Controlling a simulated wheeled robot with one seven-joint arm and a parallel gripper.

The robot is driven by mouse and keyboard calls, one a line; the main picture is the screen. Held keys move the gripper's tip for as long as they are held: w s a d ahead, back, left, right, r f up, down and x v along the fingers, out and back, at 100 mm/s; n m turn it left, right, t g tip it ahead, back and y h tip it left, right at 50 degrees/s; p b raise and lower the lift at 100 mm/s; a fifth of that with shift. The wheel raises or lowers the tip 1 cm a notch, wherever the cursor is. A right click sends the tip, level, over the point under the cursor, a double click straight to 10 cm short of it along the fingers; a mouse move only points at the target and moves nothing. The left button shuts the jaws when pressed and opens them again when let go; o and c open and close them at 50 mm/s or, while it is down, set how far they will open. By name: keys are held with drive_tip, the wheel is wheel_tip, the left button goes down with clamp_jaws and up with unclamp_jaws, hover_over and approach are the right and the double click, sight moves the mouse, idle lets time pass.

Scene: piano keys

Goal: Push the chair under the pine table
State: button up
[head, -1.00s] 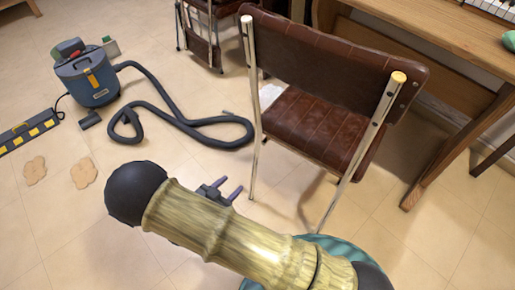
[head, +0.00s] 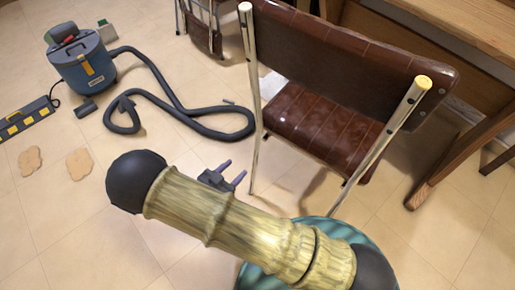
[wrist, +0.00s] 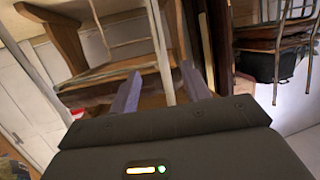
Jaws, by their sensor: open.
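The chair (head: 322,131) has a brown padded seat and back on metal tube legs. In the head view its back faces me. The pine table (head: 440,30) stands beyond it and to its right, with a slanted wooden leg (head: 447,166). My gripper (head: 229,171) is low, left of the chair's near legs and apart from them in the head view. Its two purple fingers are spread and empty; they also show in the wrist view (wrist: 160,90). My arm hides part of the floor below the chair.
A blue vacuum cleaner (head: 84,68) stands at the left, and its dark hose (head: 190,128) loops over the floor toward the chair. Another folded metal chair (head: 203,25) is at the back. Two tan patches and a yellow-black strip (head: 25,120) lie at the left.

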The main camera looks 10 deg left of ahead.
sight(255, 151)
drive_tip(key=b+x, duration=0.3)
drive_tip(key=x, duration=1)
drive_tip(key=shift+s, duration=0.1)
clamp_jaws()
drive_tip(key=shift+w+d+p, duration=0.2)
drive_tip(key=shift+w+d, duration=0.7)
drive_tip(key=shift+d, duration=0.2)
drive_tip(key=shift+w+d+p, duration=0.15)
drive_tip(key=shift+w+d, duration=0.75)
drive_tip(key=shift+d, duration=0.2)
drive_tip(key=shift+w+r, duration=0.1)
drive_tip(key=shift+w+d+p, duration=0.15)
drive_tip(key=shift+w+d, duration=0.65)
drive_tip(key=shift+d, duration=0.2)
drive_tip(key=shift+w+d+p, duration=0.15)
drive_tip(key=shift+w+d, duration=0.65)
drive_tip(key=shift+d, duration=0.15)
drive_tip(key=shift+w+d, duration=0.1)
